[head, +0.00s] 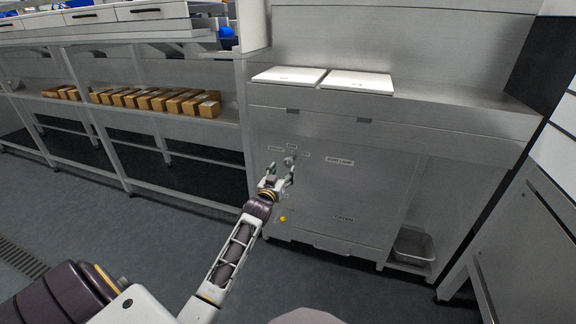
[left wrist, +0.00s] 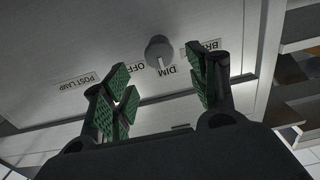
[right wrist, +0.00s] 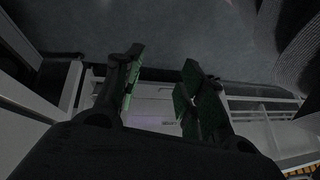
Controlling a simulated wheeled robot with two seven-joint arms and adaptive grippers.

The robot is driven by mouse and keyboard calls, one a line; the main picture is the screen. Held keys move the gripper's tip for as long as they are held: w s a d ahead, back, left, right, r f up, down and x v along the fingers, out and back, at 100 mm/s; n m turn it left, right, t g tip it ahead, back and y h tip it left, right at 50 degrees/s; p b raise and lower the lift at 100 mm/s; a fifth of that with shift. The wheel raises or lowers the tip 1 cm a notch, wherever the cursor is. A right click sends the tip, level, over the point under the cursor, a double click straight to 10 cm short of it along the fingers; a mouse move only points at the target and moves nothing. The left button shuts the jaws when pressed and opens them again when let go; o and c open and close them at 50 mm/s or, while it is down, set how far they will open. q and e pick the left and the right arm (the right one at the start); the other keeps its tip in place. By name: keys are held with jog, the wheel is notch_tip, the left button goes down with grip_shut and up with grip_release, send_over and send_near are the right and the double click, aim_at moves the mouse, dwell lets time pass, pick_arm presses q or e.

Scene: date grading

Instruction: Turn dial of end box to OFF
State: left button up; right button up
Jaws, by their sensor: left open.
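The end box (head: 345,195) is a grey metal cabinet front under the counter. Its dial (left wrist: 159,50) is a round grey knob with a light pointer line, which appears to face the DIM label (left wrist: 166,71). The OFF label (left wrist: 136,67) sits beside DIM, and a partly covered label starting BR is on the other side. In the head view the dial (head: 290,160) is small, just beyond my left gripper (head: 281,171). That gripper is open and empty, its green-padded fingers apart in front of the dial. My right gripper (right wrist: 162,88) shows open and empty in its wrist view.
A POST LAMP label (left wrist: 76,82) is on the panel. Two white boards (head: 325,79) lie on the counter above. Several brown boxes (head: 150,99) line the left shelf. A metal tray (head: 412,245) sits in the lower right bay. Floor in front is clear.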

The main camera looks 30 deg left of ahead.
aim_at(288, 163)
pick_arm(q)
jog(key=shift+b+x, duration=0.55)
jog(key=shift+x, duration=1.15)
jog(key=shift+b+x, duration=0.45)
jog(key=shift+x, duration=0.85)
jog(key=shift+w+a, duration=0.2)
jog(key=shift+w, duration=0.4)
pick_arm(e)
jog(key=shift+m+t+y, duration=0.3)
jog(key=shift+t, duration=0.1)
jog(key=f, duration=0.5)
jog(key=shift+s+a+f, duration=0.15)
jog(key=shift+a, duration=0.25)
pick_arm(q)
jog(key=shift+c, duration=0.3)
jog(key=c, duration=1)
jog(key=shift+o, duration=0.2)
pick_arm(e)
jog(key=shift+w+r, duration=0.3)
jog(key=shift+r, duration=0.05)
